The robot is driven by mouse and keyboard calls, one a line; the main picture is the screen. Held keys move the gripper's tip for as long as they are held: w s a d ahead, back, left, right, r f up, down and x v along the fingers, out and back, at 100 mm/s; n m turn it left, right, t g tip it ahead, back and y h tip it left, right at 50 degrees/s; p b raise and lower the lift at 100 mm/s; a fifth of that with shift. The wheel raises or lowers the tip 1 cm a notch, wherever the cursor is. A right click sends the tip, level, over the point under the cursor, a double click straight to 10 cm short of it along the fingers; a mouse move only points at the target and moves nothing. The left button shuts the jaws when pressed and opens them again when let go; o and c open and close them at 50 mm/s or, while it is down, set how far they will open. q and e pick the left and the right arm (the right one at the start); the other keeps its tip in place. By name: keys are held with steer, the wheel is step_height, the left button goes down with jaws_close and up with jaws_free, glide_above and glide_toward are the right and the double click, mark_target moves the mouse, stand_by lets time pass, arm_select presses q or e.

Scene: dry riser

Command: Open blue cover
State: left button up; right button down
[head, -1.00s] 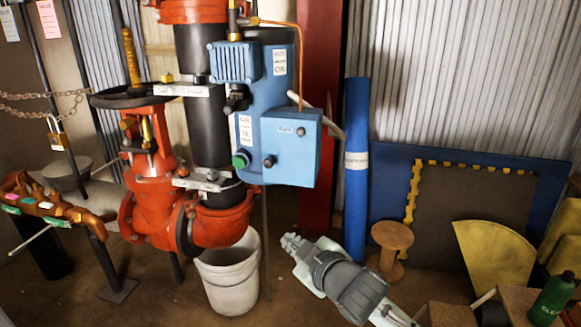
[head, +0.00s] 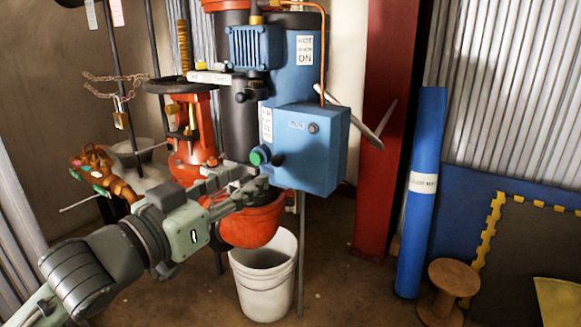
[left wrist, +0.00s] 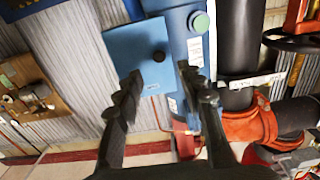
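The blue cover (head: 325,165) is the front of a blue box on the pipe stack in the head view. It looks closed and has a small dark knob (head: 313,128). A green button (head: 258,156) and a black knob (head: 277,161) sit on the box's left side. My left gripper (head: 250,182) is in front of the stack, low and left of the cover. In the left wrist view the cover (left wrist: 132,48) and its knob (left wrist: 159,56) lie beyond my left gripper (left wrist: 160,88), whose fingers are apart and empty. My right gripper is out of view.
A red valve (head: 195,130) and dark pipes stand behind my left arm. A white bucket (head: 262,270) is below. A red column (head: 385,130), blue roll (head: 420,200) and wooden spool (head: 450,285) stand right.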

mark_target(275, 161)
arm_select(q)
steer(key=x, duration=0.7)
steer(key=shift+w+d, duration=0.25)
steer(key=shift+d, duration=0.05)
jaws_close()
